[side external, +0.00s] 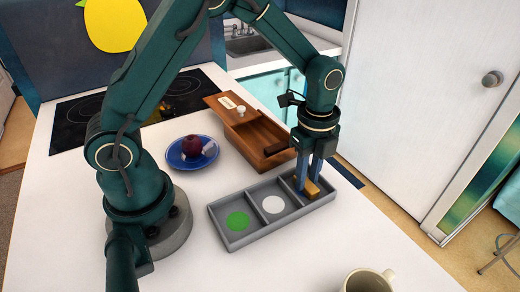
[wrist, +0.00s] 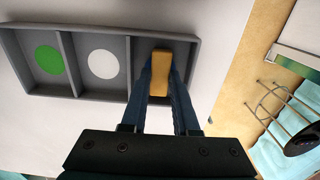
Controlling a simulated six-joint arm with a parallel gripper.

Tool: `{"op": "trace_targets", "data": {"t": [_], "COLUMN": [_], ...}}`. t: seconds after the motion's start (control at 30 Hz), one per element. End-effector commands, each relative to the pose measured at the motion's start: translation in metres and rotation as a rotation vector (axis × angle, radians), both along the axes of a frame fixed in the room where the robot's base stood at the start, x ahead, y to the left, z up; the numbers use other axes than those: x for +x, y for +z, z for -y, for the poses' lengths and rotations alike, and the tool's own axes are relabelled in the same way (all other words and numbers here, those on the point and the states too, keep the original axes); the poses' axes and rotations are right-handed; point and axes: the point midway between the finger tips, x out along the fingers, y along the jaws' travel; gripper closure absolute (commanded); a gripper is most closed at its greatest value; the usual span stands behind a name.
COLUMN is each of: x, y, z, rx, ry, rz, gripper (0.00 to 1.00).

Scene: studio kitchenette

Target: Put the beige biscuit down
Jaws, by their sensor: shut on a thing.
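The beige biscuit (side external: 312,188) is a small tan block between the blue fingers of my gripper (side external: 312,178). It also shows in the wrist view (wrist: 160,74), between the fingertips of my gripper (wrist: 162,82). My gripper is shut on it, pointing down over the right compartment of a grey three-part tray (side external: 246,237). The tray also shows in the wrist view (wrist: 118,35). The left compartment has a green disc (side external: 238,221) and the middle one a white disc (side external: 273,204). I cannot tell whether the biscuit touches the tray floor.
A wooden box (side external: 252,134) with its lid slid back stands behind the tray. A blue plate (side external: 182,161) with a dark red round thing (side external: 192,145) is at the left. A mug (side external: 368,281) is at the front edge. White counter is free left of the tray.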

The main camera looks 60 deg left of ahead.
Motion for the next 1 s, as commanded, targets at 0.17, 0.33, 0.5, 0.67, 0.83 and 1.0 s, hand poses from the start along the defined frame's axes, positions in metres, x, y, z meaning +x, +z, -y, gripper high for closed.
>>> {"op": "trace_targets", "data": {"t": [0.17,0.33,0.5,0.67,0.83,1.0], "x": [0.0,0.0,0.0,0.0,0.002,0.002], "y": [-0.002,-0.003,-0.002,0.001,0.023,0.061], "z": [0.0,0.0,0.0,0.0,0.0,0.0], "rx": [0.0,0.0,0.0,0.0,-0.001,-0.001], "ry": [0.0,0.0,0.0,0.0,0.0,0.0], "rz": [-0.001,0.0,0.0,0.002,0.007,0.009], "gripper": [1.0,0.42,0.42,0.42,0.42,0.42]}}
